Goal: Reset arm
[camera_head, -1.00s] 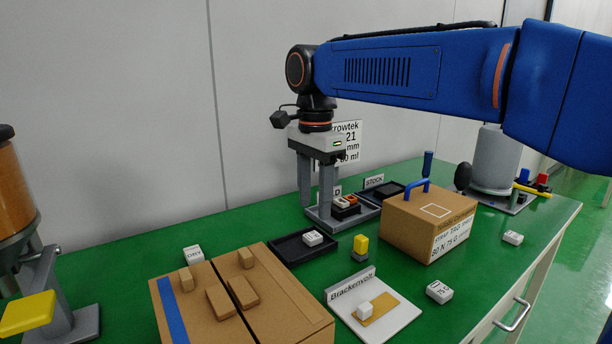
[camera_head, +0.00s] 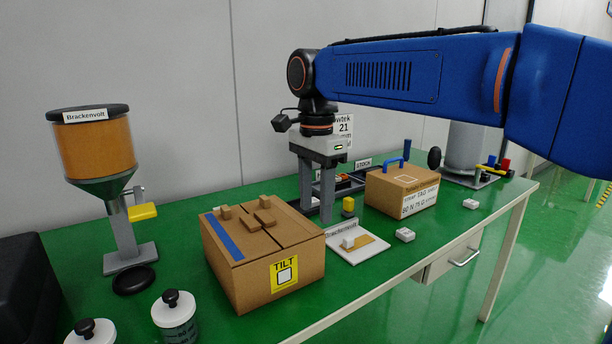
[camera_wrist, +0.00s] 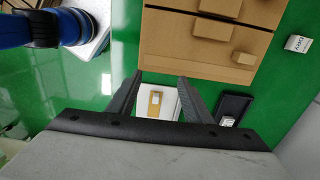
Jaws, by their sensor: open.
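My gripper (camera_head: 316,205) hangs pointing down from the blue arm in the head view, above the green table behind the white Brackenvolt board. Its two grey fingers are apart with nothing between them. In the wrist view my gripper (camera_wrist: 154,80) also shows open and empty. Beyond its fingers lies the white board with a tan patch (camera_wrist: 154,104) and a small white block. The cardboard box (camera_wrist: 200,45) fills the upper part of that view.
The cardboard box (camera_head: 262,262) with small blocks on top stands left of my gripper. A case with a blue handle (camera_head: 402,192) stands to its right. A dispenser (camera_head: 95,150) and lidded jars (camera_head: 175,315) are at the left. White blocks (camera_head: 405,235) lie near the front edge.

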